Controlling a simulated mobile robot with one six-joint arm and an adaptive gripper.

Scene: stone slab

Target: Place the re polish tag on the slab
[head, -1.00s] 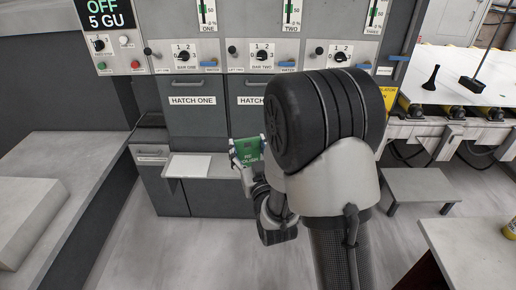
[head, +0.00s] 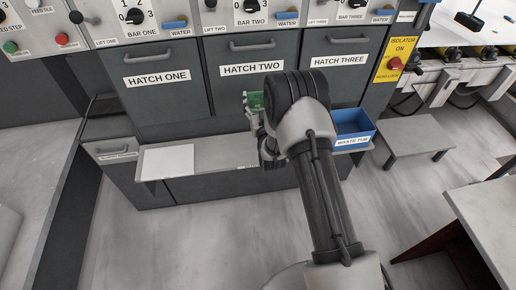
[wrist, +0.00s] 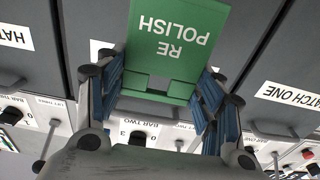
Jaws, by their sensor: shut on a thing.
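The green tag (wrist: 178,33), lettered RE POLISH and upside down in the wrist view, is held between the blue-padded fingers of my gripper (wrist: 160,90). In the head view the tag (head: 256,101) is a small green patch beside my gripper (head: 264,125), in front of hatch two and above the ledge. My wrist hides part of both there. A pale grey slab-like block (head: 8,228) is cut off at the left edge of the head view, well away from the tag. Its top is mostly out of the frame.
A ledge (head: 212,158) under the hatches bears a white flat sheet or plate (head: 168,160) and a blue waste tub (head: 347,124). A grey bench (head: 418,136) and a table (head: 490,210) stand at right. The floor (head: 190,235) in front of the ledge is clear.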

